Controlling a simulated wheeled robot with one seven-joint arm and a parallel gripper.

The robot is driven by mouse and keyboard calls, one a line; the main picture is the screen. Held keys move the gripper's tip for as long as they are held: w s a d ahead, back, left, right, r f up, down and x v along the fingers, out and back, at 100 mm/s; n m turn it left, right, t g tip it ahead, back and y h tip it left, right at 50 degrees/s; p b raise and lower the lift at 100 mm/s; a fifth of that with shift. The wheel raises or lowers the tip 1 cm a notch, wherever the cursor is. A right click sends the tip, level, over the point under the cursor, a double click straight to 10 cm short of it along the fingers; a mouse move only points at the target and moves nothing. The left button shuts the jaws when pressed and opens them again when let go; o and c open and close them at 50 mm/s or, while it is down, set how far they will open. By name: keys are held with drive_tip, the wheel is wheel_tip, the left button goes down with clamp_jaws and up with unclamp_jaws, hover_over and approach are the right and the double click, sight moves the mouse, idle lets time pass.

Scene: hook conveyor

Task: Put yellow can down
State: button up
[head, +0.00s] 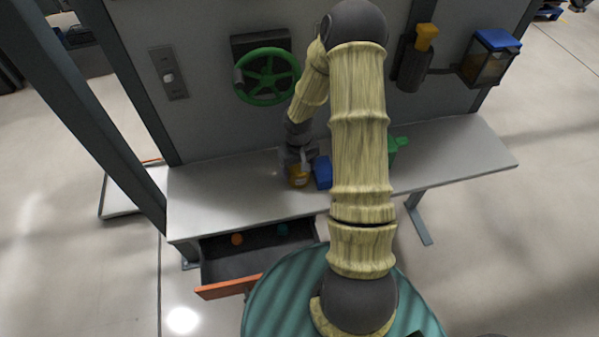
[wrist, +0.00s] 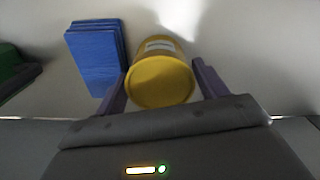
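The yellow can (wrist: 160,82) sits between the two fingers of my gripper (wrist: 158,85) in the wrist view, its round end facing the camera and a white label on its side. The fingers are close against both sides of the can, and my gripper looks shut on it. In the head view the yellow can (head: 299,176) is at my gripper (head: 298,168), over the grey table (head: 220,198). I cannot tell whether the can touches the table top.
A blue block-like object (head: 322,172) stands right of the can. A green object (head: 396,148) is farther right, partly behind my arm. An open drawer (head: 250,258) holds an orange and a teal item. A green wheel (head: 267,77) is on the wall. The table's left part is clear.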

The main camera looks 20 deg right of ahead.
sight(298, 166)
drive_tip(key=c, duration=0.9)
wheel_tip(298, 166, up, 10)
drive_tip(key=shift+r, duration=0.1)
drive_tip(key=shift+c, duration=0.2)
